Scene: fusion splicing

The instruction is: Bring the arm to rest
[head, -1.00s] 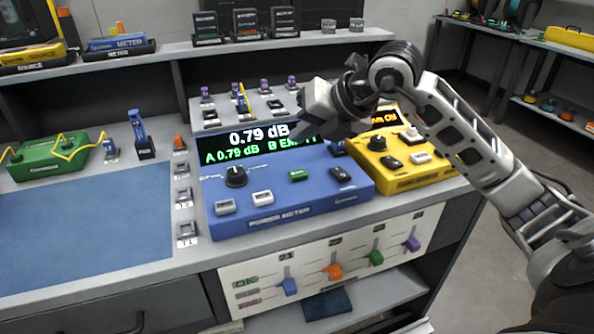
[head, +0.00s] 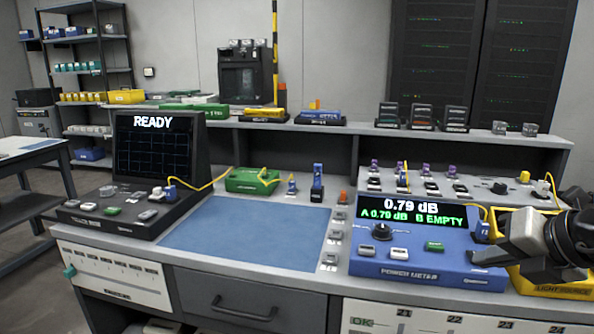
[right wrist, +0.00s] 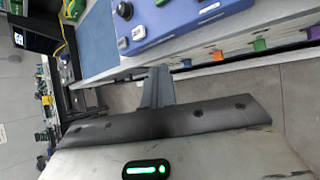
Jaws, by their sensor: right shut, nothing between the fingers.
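My right gripper (head: 530,240) is at the right edge of the head view, in front of the yellow light source (head: 562,284) and beside the blue power meter (head: 425,262). In the right wrist view its fingers (right wrist: 157,88) are together and empty, off the front edge of the bench. The power meter shows 0.79 dB, with A 0.79 dB and B EMPTY. Part of the light source is hidden behind my right arm. My left gripper is in neither view.
A dark device with a READY screen (head: 153,146) stands on the left of the bench. A blue mat (head: 250,232) lies clear in the middle. A green box (head: 252,180) sits behind it. A shelf (head: 350,125) runs along the back.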

